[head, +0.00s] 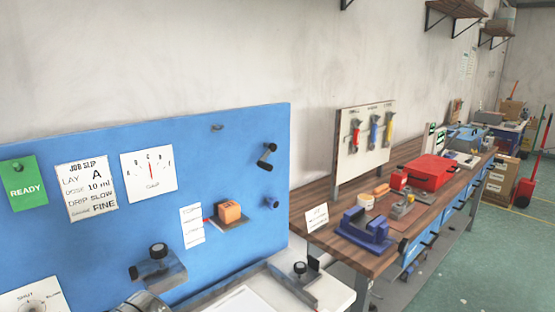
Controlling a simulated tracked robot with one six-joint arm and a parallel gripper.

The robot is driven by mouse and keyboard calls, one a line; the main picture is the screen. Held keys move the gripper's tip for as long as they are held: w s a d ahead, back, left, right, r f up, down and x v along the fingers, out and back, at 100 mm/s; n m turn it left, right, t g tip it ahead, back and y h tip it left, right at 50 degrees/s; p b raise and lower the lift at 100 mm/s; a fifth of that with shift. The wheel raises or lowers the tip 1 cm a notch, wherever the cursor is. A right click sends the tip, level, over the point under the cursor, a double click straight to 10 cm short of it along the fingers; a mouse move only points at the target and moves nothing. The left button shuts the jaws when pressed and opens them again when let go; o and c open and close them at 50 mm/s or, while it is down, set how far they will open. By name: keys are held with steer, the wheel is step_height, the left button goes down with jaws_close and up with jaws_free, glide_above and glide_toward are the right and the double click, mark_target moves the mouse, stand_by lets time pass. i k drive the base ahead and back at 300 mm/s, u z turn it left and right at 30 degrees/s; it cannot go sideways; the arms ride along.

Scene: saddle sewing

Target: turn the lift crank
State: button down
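A small black crank-like part (266,155) with a round-ended handle sticks out of the upper right of the blue panel (120,140). It may be the lift crank, but no label on it can be read. A grey block with a black knob (158,265) sits at the panel's lower middle, and another black-knobbed part (302,275) is on the white surface at the lower right. No gripper fingers show. A rounded metallic shape at the bottom edge is cut off, and I cannot tell what it is.
An orange block (230,211) sits on a small shelf on the panel. Cards and a green READY tag (23,183) hang at left. A wooden workbench (375,258) with a blue vise (366,230) and red case (431,172) stands right. Green floor is open farther right.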

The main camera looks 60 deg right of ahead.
mark_target(272, 147)
steer(key=z, duration=0.65)
steer(key=k, duration=0.55)
steer(key=z, duration=0.1)
steer(key=i, duration=0.5)
